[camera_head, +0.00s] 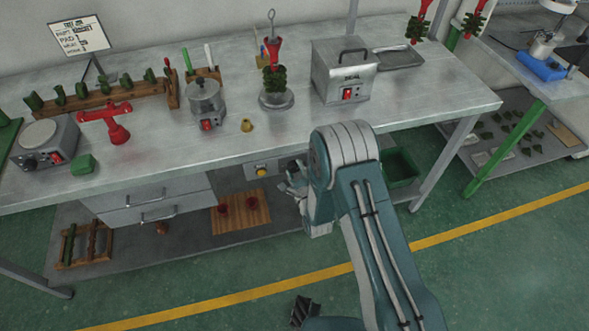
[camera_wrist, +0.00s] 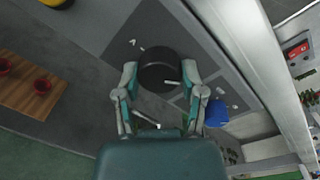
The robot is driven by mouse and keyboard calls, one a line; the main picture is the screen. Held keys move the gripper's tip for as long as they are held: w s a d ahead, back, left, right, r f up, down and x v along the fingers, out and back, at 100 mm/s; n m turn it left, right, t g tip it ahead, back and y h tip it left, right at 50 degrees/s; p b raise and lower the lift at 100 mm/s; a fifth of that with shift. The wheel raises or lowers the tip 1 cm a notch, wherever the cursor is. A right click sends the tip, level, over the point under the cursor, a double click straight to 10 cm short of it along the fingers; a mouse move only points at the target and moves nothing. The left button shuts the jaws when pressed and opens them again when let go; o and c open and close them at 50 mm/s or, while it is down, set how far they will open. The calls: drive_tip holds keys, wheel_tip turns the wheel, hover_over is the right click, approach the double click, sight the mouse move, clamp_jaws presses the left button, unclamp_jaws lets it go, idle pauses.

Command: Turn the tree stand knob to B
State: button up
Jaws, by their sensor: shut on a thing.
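The black round knob (camera_wrist: 159,66) is on the dark grey panel (camera_wrist: 202,50) in the wrist view. Its white pointer line lies near its lower right rim, pointing roughly right. Small white marks stand around it on the panel; I cannot read which is B. My gripper (camera_wrist: 159,76) has one finger on each side of the knob and is shut on it. In the head view my gripper (camera_head: 296,184) is at the table's front edge, and my arm hides the knob.
A blue button (camera_wrist: 215,112) is close beside my right finger. A steel box (camera_head: 345,72) stands on the table above. A wooden board (camera_head: 240,216) with red cups lies on the lower shelf.

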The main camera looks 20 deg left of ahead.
drive_tip(key=m, duration=0.6)
drive_tip(key=shift+s+d+f+m, duration=0.15)
drive_tip(key=shift+d+f+m, duration=0.05)
drive_tip(key=shift+f+m, duration=0.2)
idle(0.4)
drive_tip(key=o, duration=1.1)
drive_tip(key=shift+o, duration=0.3)
drive_tip(key=shift+a+r, duration=0.1)
drive_tip(key=shift+y, duration=0.3)
drive_tip(key=shift+r, duration=0.1)
drive_tip(key=v, duration=1.1)
drive_tip(key=shift+s+d, duration=0.2)
drive_tip(key=shift+s, duration=0.15)
